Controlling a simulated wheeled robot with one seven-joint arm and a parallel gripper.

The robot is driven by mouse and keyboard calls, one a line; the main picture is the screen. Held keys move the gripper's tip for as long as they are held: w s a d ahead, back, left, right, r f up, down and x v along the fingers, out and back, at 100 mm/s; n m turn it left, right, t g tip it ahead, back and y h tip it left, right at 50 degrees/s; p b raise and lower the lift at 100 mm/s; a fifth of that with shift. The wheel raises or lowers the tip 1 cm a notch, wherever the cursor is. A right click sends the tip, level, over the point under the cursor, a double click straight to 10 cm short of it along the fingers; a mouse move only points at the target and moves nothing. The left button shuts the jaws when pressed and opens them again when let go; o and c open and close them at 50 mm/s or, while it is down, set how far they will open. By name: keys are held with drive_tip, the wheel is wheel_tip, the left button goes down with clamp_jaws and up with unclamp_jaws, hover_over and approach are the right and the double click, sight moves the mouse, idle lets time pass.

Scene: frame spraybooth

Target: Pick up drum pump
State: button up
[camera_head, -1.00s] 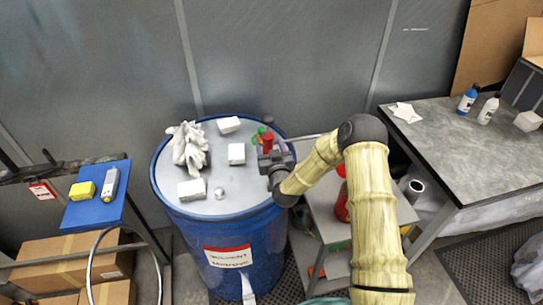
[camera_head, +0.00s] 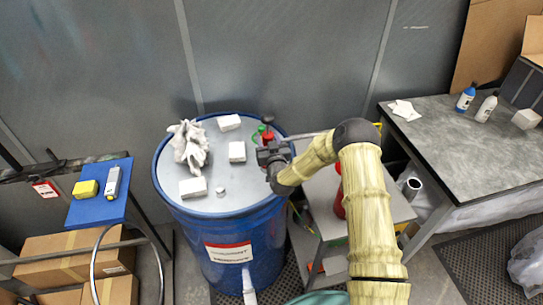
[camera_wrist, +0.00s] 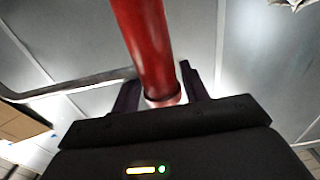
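The drum pump (camera_head: 268,136) shows as a small red upright body with a green part beside it, at the right rim of the blue drum (camera_head: 245,262). In the wrist view its red cylinder (camera_wrist: 146,45) rises between my two dark fingers, with a pale band at its lower end. A grey bent tube (camera_wrist: 75,86) runs off to the left behind it. My gripper (camera_head: 268,152) is at the pump, partly hiding it in the head view. One finger stands on each side of the red cylinder in the wrist view (camera_wrist: 160,90). Whether both fingers touch it is unclear.
The drum top holds a crumpled white glove (camera_head: 189,146), several white blocks (camera_head: 237,151) and a small round cap (camera_head: 220,191). A grey cart (camera_head: 325,205) stands right of the drum. A grey table (camera_head: 450,145) is further right, a blue shelf (camera_head: 98,208) left.

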clamp_jaws()
idle(1.1)
drive_tip(key=shift+w+r, duration=0.1)
drive_tip(key=shift+r, duration=0.1)
